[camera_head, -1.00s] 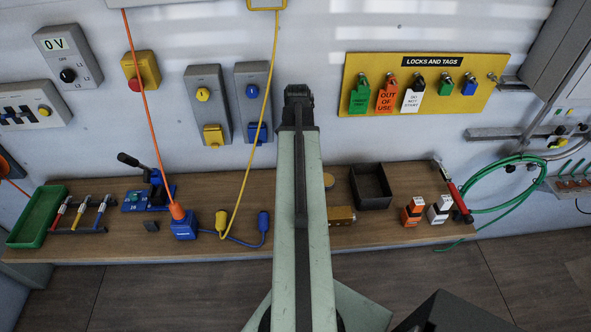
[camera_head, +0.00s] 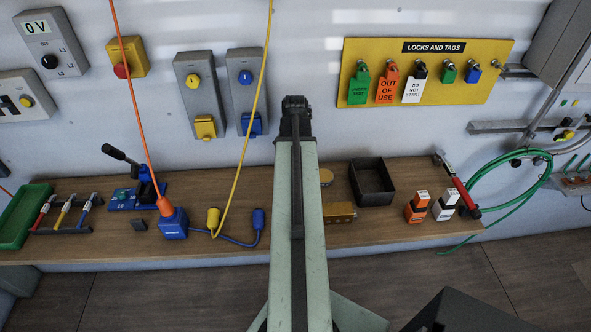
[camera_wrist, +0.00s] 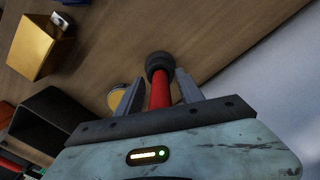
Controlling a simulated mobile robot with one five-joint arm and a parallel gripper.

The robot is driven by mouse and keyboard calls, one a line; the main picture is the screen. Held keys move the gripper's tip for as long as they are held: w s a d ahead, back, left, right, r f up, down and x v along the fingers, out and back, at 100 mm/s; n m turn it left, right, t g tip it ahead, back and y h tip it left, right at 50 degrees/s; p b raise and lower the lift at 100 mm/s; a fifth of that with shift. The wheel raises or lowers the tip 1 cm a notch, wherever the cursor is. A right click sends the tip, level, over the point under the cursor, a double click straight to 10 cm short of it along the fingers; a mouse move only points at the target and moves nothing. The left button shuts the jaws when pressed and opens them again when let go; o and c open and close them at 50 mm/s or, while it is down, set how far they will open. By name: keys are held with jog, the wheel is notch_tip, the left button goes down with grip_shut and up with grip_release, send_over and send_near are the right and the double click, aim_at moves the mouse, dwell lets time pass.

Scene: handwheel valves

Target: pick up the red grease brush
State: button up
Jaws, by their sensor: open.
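In the wrist view a red handle with a dark round end, which I take for the red grease brush (camera_wrist: 160,94), shows between the two fingers of my gripper (camera_wrist: 157,82). The fingers are open, one on each side of it. Its near part is hidden behind the gripper body, and I see no bristles. I cannot tell whether a finger touches it. In the head view my raised arm covers this spot, so neither the brush nor the fingers show there.
A rack (camera_head: 62,230) of red, yellow and blue handled tools lies at left. A yellow cable (camera_head: 256,110) hangs left of my arm; the wall is behind.

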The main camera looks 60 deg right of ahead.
grip_shut()
jog(key=shift+r, duration=0.15)
notch_tip(320, 180, up, 10)
jog(key=p, duration=1)
jog(key=shift+f, duration=0.2)
